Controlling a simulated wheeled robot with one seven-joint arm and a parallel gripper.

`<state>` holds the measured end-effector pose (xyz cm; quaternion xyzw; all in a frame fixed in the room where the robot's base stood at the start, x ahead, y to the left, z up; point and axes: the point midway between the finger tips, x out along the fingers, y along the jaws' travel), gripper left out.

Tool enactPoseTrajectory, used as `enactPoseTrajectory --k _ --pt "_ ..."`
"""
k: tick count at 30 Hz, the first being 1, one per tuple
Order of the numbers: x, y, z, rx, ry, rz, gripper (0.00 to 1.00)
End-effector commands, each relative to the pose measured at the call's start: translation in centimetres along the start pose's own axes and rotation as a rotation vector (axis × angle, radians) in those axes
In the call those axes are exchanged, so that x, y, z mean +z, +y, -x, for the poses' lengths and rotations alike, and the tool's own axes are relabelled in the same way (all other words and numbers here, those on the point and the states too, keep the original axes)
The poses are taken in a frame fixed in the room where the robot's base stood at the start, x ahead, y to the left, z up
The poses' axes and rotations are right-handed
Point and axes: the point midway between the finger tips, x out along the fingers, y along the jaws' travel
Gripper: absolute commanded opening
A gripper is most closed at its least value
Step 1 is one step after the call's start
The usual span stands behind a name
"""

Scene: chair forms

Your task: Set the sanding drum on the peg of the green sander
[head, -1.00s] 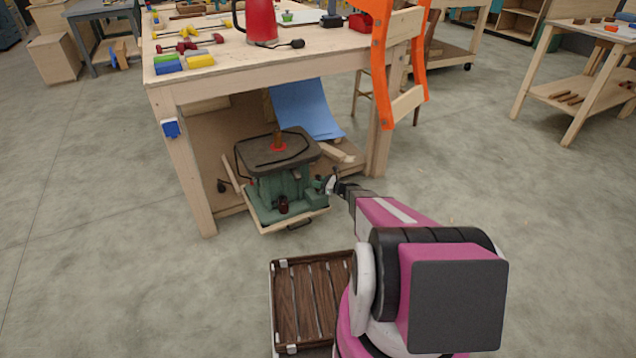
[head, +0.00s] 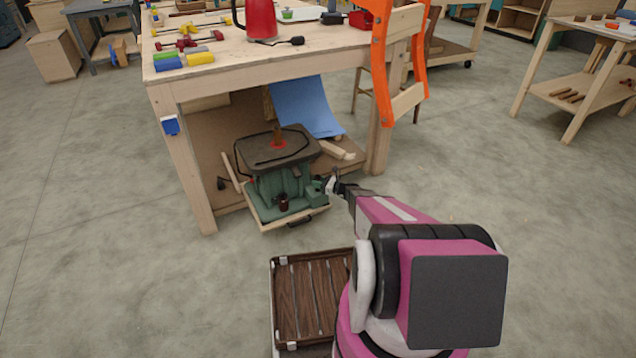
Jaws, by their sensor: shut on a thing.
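The green sander (head: 268,190) stands on a low wooden board under the workbench. A brown upright peg (head: 278,136) with a red ring at its foot rises from the sander's dark top plate. My gripper (head: 330,185) is low at the sander's right side, below the top plate and away from the peg. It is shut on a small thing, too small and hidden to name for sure. I cannot make out the sanding drum with certainty, nor whether the gripper touches the sander.
The workbench (head: 300,75) overhangs the sander, with a leg to either side. A blue sheet (head: 302,108) hangs behind it. An orange-and-wood chair form (head: 396,70) is at the right. A slatted brown crate (head: 312,300) lies in front. Floor at the left is clear.

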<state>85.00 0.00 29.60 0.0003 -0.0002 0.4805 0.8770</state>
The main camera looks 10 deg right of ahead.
Motion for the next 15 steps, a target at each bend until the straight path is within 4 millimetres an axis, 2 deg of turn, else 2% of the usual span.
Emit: enactPoseTrajectory --k 8,9,11,12,15 --pt "-0.48 -0.02 -0.01 0.000 0.000 0.000 0.07" --pt "-0.51 -0.01 -0.01 0.000 0.000 0.000 0.34" --pt "-0.48 0.00 0.00 0.000 0.000 0.000 0.53" --pt "-0.48 -0.01 0.00 0.000 0.000 0.000 0.60" --pt "-0.48 -0.01 -0.01 0.000 0.000 0.000 0.60"
